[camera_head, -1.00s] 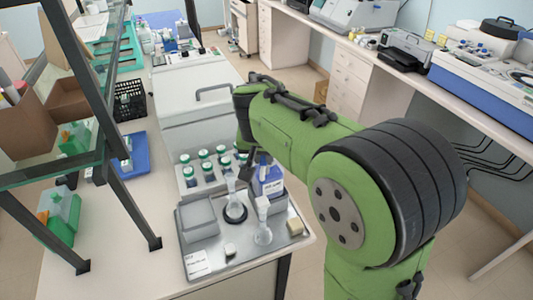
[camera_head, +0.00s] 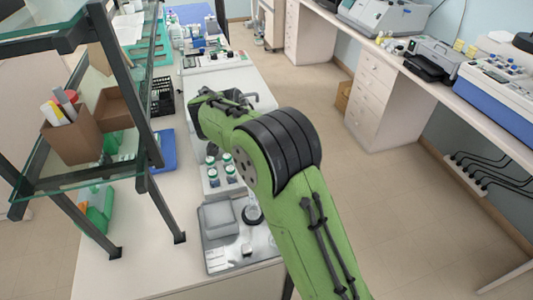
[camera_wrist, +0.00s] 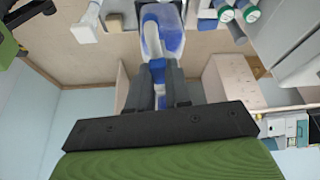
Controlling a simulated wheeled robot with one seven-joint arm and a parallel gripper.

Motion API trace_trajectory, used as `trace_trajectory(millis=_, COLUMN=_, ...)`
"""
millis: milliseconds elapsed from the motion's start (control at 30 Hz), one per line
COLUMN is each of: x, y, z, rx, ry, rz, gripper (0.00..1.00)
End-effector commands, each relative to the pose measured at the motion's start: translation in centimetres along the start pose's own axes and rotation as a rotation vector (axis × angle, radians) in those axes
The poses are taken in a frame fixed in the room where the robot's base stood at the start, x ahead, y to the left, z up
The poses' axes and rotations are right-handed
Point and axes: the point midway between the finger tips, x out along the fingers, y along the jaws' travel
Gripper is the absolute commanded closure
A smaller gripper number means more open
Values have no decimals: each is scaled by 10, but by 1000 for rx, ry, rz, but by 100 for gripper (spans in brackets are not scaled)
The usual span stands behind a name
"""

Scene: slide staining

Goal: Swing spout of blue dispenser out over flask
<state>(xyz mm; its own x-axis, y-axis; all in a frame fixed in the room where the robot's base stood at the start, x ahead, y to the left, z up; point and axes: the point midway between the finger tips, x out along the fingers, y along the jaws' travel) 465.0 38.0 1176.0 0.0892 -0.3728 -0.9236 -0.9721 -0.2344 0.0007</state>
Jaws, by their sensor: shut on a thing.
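In the wrist view, the blue dispenser (camera_wrist: 163,22) is a clear-and-blue bottle-shaped body at the top middle. My gripper (camera_wrist: 158,68) is below it in that picture, with its dark fingers shut on a blue part of the dispenser. I cannot tell whether that part is the spout, as the fingers cover much of it. The flask (camera_head: 252,214) stands on the metal tray (camera_head: 221,262), partly covered by my arm. The spout's direction over the flask cannot be seen.
A grey box (camera_head: 219,217) sits on the tray left of the flask. Several green-capped bottles (camera_head: 213,172) stand in a rack behind. A shelf frame (camera_head: 165,205) rises at left. Open floor (camera_head: 400,210) lies to the right.

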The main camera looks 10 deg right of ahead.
Motion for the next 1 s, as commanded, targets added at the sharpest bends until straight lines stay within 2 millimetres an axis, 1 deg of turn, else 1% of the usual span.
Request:
trace_trajectory(millis=33, x=-3, y=-2, z=0, rx=24, ry=-1, rz=12, gripper=100)
trace_trajectory(millis=200, x=-2, y=-5, z=0, rx=101, ry=-2, rz=44, gripper=100)
trace_trajectory(millis=400, x=-1, y=-7, z=0, rx=154, ry=-1, rz=63, gripper=100)
trace_trajectory(millis=900, x=-1, y=-8, z=0, rx=173, ry=-1, rz=68, gripper=100)
trace_trajectory(millis=933, x=-1, y=-8, z=0, rx=173, ry=-1, rz=68, gripper=80)
trace_trajectory(millis=1000, x=-1, y=-8, z=0, rx=172, ry=-1, rz=68, gripper=69)
